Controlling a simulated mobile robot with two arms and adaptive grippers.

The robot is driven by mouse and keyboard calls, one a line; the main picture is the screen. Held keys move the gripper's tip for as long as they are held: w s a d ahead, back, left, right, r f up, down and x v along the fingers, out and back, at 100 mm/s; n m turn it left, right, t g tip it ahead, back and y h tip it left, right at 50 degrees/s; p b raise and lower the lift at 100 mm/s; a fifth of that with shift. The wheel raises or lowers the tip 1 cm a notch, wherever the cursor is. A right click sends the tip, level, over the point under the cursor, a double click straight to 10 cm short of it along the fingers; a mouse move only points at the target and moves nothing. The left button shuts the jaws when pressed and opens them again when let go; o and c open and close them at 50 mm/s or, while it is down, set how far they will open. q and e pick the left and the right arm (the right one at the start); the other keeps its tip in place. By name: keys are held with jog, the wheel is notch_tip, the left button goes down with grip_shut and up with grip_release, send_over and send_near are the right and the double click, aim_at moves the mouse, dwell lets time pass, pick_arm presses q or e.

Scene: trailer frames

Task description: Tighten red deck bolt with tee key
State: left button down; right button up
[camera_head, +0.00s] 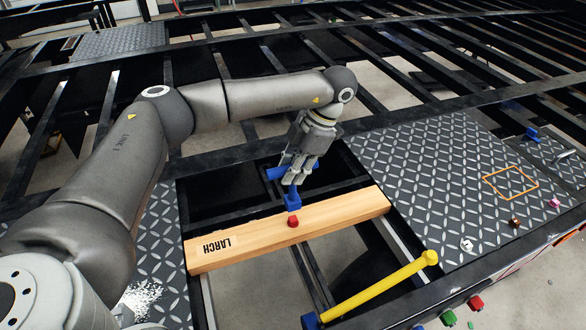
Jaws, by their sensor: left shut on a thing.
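A red bolt (293,222) stands in the top of a pale wooden plank (345,212) marked LARCH, which lies across the dark frame. My left gripper (297,178) is above and just behind the plank, pointing down, shut on the blue tee key (293,201). The key's crossbar sticks out to the left of the fingers, and its wider lower end hangs close above the red bolt. Whether the key touches the bolt I cannot tell. The fingers hide part of the key. My right gripper is not in view.
A yellow bar (380,285) slants in front of the plank. Treadplate (425,165) at right carries an orange square outline (510,183) and small white, dark and pink pieces. A blue piece (532,133) is farther back. White granules (141,297) lie at lower left. Open gaps show between the beams.

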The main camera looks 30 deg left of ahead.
aim_at(294, 186)
pick_arm(q)
jog(key=shift+w+d+f, duration=0.1)
jog(key=shift+w+f, duration=0.05)
jog(key=shift+f, duration=0.35)
jog(key=shift+f+b, duration=0.85)
jog(key=shift+b, duration=0.05)
jog(key=shift+f+b, duration=1.6)
jog(key=shift+f, duration=0.75)
jog(key=m, duration=0.2)
jog(key=m+t+b, duration=0.1)
jog(key=m, duration=0.1)
jog(key=shift+m+t+y, duration=0.3)
jog(key=shift+y, duration=0.1)
jog(key=m+t+b, duration=0.1)
jog(key=m+b, duration=0.1)
jog(key=m, duration=0.2)
jog(key=shift+t, duration=0.4)
jog(key=m+t+b, duration=0.1)
jog(key=m+b, duration=0.1)
jog(key=m, duration=0.1)
jog(key=m+t+h+b, duration=0.1)
jog(key=m, duration=0.3)
jog(key=shift+b, duration=0.35)
jog(key=shift+r+m+t+h+b, duration=0.15)
jog(key=shift+m+t+h+b, duration=0.35)
jog(key=shift+m, duration=1.2)
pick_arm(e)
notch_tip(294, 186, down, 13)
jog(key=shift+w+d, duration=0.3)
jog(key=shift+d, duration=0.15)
